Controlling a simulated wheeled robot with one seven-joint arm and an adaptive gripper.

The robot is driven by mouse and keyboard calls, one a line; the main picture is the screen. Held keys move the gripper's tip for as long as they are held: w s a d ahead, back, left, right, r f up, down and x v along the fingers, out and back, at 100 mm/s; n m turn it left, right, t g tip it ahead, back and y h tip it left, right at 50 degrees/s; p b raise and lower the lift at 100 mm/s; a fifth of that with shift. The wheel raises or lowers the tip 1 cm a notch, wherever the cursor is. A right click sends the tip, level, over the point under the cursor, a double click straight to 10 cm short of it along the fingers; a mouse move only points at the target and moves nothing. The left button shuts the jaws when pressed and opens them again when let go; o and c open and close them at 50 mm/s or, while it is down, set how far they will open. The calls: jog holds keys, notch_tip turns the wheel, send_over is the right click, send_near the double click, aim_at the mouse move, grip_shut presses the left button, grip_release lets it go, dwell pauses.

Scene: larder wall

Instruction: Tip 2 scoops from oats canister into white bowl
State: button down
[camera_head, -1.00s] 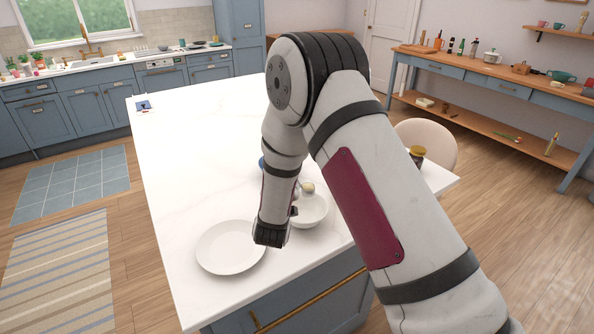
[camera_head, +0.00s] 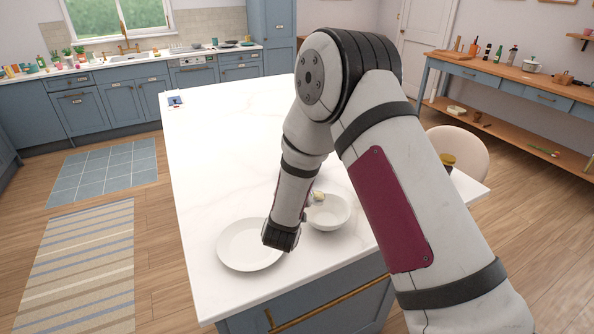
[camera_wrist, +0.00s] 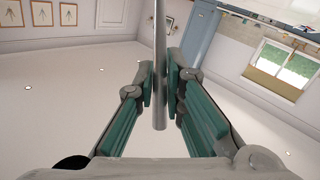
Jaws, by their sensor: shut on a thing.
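My gripper (camera_wrist: 160,88) is shut on a thin grey metal rod (camera_wrist: 160,28), which looks like the handle of a scoop. The rod's far end runs out of the wrist view. In the head view, a small pale yellowish tip (camera_head: 319,195) shows beside my wrist, at the far left rim of the white bowl (camera_head: 330,218); I cannot tell whether it touches the bowl. My arm hides part of that area. The bowl stands upright on the island, and its contents cannot be made out. I see no canister that is clearly the oats one.
A white plate (camera_head: 243,249) lies left of the bowl, partly behind my wrist. A dark jar with a yellowish lid (camera_head: 447,160) shows at the right, by a cream chair (camera_head: 470,150). The far part of the white island top (camera_head: 225,130) is mostly clear.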

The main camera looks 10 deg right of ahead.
jog(key=s+d+f+m+y+p, duration=0.1)
jog(key=d+f+m+y, duration=0.1)
jog(key=d+m, duration=0.6)
jog(key=s+d+f+m+g+y+p, duration=0.1)
jog(key=d+f+m+y+p, duration=0.1)
jog(key=d+m, duration=0.7)
jog(key=shift+d+f+g+y, duration=0.3)
jog(key=shift+d+f+y, duration=0.4)
jog(key=shift+d+f, duration=0.65)
jog(key=shift+w, duration=0.1)
dwell(1.3)
